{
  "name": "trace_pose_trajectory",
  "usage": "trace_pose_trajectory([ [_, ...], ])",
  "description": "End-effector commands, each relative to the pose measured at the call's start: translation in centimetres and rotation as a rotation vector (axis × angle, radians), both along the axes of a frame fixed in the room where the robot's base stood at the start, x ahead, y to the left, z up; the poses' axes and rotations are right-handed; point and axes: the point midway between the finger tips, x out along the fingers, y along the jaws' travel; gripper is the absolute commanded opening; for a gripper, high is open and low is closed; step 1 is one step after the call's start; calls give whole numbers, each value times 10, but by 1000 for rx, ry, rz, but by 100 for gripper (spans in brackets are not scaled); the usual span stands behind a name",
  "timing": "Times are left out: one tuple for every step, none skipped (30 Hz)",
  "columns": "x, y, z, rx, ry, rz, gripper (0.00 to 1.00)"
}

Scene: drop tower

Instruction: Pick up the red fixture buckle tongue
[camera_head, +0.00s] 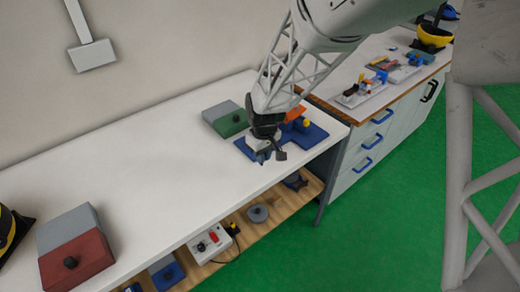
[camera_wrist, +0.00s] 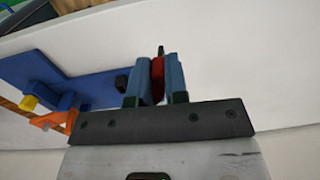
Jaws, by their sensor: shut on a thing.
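The red buckle tongue (camera_wrist: 157,80) shows in the wrist view as a narrow red piece between the two blue fingers of my gripper (camera_wrist: 155,82). My gripper is shut on it. In the head view my gripper (camera_head: 264,155) is over the blue fixture plate (camera_head: 312,135) near the right end of the white table. The tongue cannot be made out in the head view. The plate also shows in the wrist view (camera_wrist: 88,88), left of the fingers. I cannot tell whether the tongue still touches the plate.
The fixture carries an orange part (camera_wrist: 52,119) and a yellow knob (camera_wrist: 29,102). A green and grey box (camera_head: 226,119) stands close behind my gripper. A red and grey box (camera_head: 75,250) stands at the left. The white table (camera_head: 130,175) between them is clear.

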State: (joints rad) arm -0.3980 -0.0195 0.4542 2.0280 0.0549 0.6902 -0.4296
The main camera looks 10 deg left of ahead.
Motion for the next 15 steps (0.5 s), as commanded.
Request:
trace_pose_trajectory([
  [-9,-1,-4,-4,13,2,0],
  [-10,-2,-4,-4,13,2,0],
  [-11,-2,-4,-4,14,2,0],
  [-12,-3,-4,-4,14,2,0],
  [-12,-3,-4,-4,14,2,0],
  [-13,-3,-4,-4,14,2,0],
  [-13,-3,-4,-4,14,2,0],
  [-13,-3,-4,-4,14,2,0],
  [-13,-3,-4,-5,15,3,0],
  [-13,-3,-4,-5,15,3,0],
  [-13,-3,-4,-5,15,3,0],
  [-13,-3,-4,-5,15,3,0],
  [-13,-3,-4,-5,15,3,0],
  [-13,-3,-4,-5,15,3,0],
  [-13,-3,-4,-5,15,3,0],
])
